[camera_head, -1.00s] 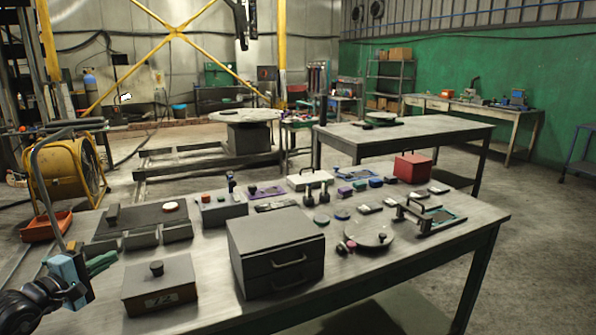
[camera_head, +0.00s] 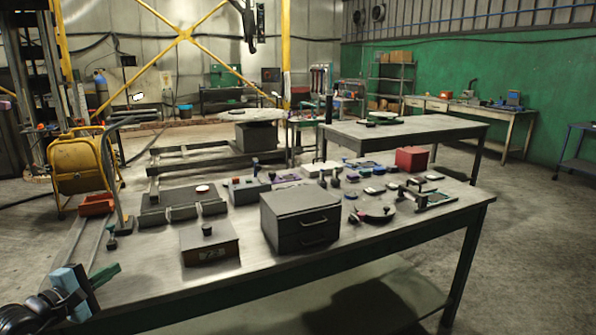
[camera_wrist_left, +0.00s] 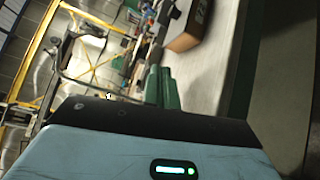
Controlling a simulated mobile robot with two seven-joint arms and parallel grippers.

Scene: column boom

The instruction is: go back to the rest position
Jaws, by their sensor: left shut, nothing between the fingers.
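My left gripper (camera_head: 112,272) is at the lower left of the head view, at the near left corner of the long workbench (camera_head: 150,287). Its green fingers are shut and hold nothing. In the left wrist view the shut fingers (camera_wrist_left: 162,88) point away past the blue and black gripper body, with part of the bench top and a box beyond. The gap between the fingers and the bench top cannot be judged. My right gripper is not in view.
A knobbed lidded box (camera_head: 210,248) and a grey drawer cabinet (camera_head: 298,222) stand near the bench's front edge. Small parts and a red box (camera_head: 411,159) lie farther back. An upright stand (camera_head: 121,190) rises at the left. The floor right of the bench is clear.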

